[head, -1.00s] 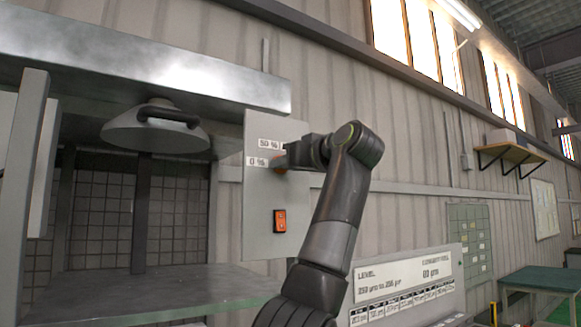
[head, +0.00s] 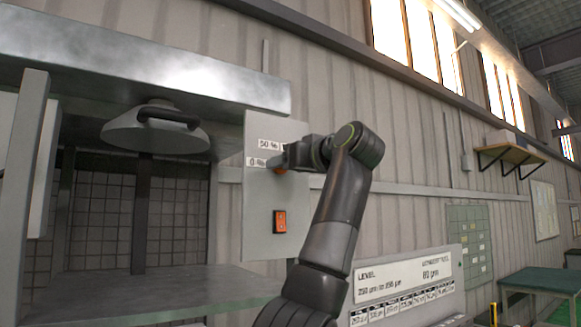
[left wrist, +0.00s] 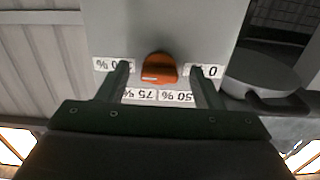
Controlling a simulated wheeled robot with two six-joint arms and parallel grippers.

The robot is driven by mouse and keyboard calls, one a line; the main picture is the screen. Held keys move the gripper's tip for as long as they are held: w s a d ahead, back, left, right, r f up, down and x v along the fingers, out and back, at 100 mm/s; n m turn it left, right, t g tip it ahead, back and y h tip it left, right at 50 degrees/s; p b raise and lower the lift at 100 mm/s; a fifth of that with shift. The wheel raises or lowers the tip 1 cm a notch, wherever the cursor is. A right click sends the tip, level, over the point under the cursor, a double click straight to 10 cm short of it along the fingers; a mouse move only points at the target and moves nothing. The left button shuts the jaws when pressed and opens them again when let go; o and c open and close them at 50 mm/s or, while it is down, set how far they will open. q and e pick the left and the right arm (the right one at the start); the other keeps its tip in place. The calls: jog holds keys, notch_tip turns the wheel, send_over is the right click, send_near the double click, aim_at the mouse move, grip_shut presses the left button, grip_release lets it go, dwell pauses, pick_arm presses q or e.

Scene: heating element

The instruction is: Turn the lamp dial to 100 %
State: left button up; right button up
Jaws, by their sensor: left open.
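The orange lamp dial (left wrist: 160,69) sits on a grey panel (head: 262,225), with a pale mark on its lower left side in the left wrist view. Labels around it show upside down there: 0 % (left wrist: 206,72) at right, 50 % (left wrist: 176,96) and 75 % (left wrist: 140,95) below, and a partly hidden 100 % label (left wrist: 113,65) at left. My left gripper (head: 285,160) is open at the panel, one finger on each side of the dial with visible gaps. In the head view it hides most of the dial. My right gripper is not in view.
An orange switch (head: 280,221) is lower on the panel. A lamp shade with a dark handle (head: 155,128) hangs left, above a grey bench (head: 170,290). A level sign (head: 405,280) stands at lower right.

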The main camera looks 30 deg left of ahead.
pick_arm(q)
jog(key=b+v, duration=0.4)
jog(key=v, duration=1.3)
jog(key=shift+d, duration=0.2)
jog(key=shift+s+f, duration=0.1)
